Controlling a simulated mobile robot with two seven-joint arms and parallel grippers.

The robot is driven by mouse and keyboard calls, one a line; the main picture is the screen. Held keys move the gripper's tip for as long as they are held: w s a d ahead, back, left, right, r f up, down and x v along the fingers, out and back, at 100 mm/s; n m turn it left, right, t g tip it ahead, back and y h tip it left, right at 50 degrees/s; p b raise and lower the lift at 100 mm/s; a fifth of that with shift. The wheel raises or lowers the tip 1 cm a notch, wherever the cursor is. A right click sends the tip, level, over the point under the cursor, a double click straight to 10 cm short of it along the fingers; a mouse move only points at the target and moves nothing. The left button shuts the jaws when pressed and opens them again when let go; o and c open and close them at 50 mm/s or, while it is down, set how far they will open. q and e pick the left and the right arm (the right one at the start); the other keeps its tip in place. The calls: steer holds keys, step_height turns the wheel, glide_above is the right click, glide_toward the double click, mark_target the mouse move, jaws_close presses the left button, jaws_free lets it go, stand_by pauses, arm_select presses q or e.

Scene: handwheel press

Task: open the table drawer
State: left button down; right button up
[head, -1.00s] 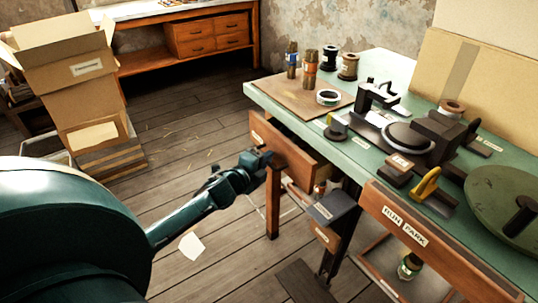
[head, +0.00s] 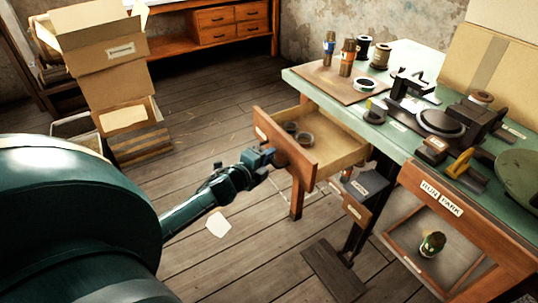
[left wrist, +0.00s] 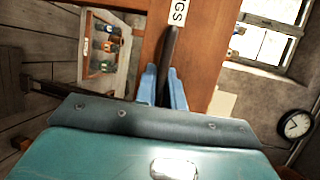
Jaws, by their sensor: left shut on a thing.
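The table drawer (head: 284,144) is a wooden drawer under the left end of the green-topped table (head: 410,150). It is pulled well out, and round items lie inside it. My left gripper (head: 266,158) is at the drawer front. In the left wrist view its blue fingers (left wrist: 163,88) are shut on the dark drawer handle (left wrist: 170,52), below a white label ending in "GS". In the head view the handle is hidden by the gripper. My right gripper is not in view.
The table top holds bottles, spools (head: 380,56) and a dark press (head: 440,122). A grey box-like part (head: 368,186) juts out below the drawer. Cardboard boxes (head: 105,75) stand at the left. The floor left of the drawer is mostly clear, with a paper scrap (head: 218,224).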

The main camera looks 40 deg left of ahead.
arm_select(q)
steer(key=c, duration=1.8)
jaws_free()
steer(key=s, duration=0.4)
steer(key=s+r, duration=0.1)
steer(key=s, duration=0.3)
steer(key=s+r+p, duration=0.1)
steer(key=s, duration=0.4)
steer(key=shift+d+r, duration=0.1)
steer(key=shift+r, duration=0.15)
